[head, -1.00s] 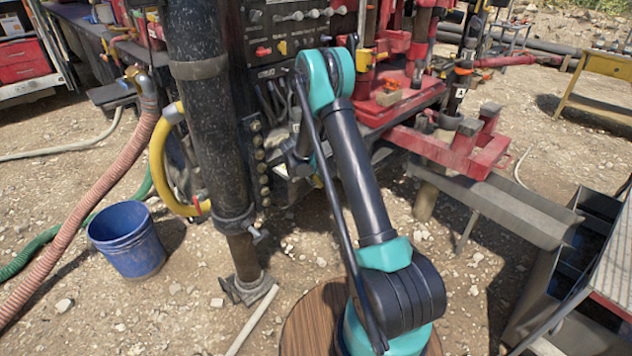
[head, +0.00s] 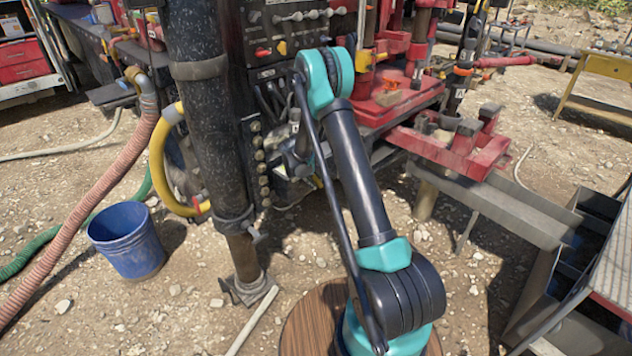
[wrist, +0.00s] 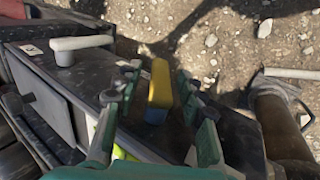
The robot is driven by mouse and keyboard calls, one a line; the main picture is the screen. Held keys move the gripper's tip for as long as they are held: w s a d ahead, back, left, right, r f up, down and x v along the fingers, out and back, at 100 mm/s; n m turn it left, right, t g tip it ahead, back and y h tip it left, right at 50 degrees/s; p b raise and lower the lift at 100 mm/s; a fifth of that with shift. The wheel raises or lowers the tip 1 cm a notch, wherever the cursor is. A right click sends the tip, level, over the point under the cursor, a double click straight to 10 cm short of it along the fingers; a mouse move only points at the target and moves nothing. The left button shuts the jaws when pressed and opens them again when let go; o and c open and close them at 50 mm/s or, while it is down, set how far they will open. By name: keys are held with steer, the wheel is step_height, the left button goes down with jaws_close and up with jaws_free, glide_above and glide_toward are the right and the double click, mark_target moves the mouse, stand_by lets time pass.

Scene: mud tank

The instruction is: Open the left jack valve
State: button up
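In the wrist view a yellow lever with a blue end (wrist: 160,88) stands between the two green fingers of my gripper (wrist: 160,105). The fingers are spread apart, with visible gaps on both sides of the lever. A cream lever (wrist: 82,44) sits on the dark box to the left, outside the fingers. No label shows which lever is the left jack valve. In the head view my arm hides most of the gripper and the place where it works, low beside the rig's control panel (head: 270,75).
A thick dark post (head: 205,120) stands left of my arm, with a yellow hose (head: 160,165) beside it. A blue bucket (head: 127,240) is on the gravel. Red rig parts (head: 440,150) and a grey metal beam (head: 500,205) lie to the right.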

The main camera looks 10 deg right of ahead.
steer(key=v, duration=1.1)
steer(key=shift+a+r, duration=0.15)
steer(key=shift+r, duration=0.15)
steer(key=shift+s, duration=0.1)
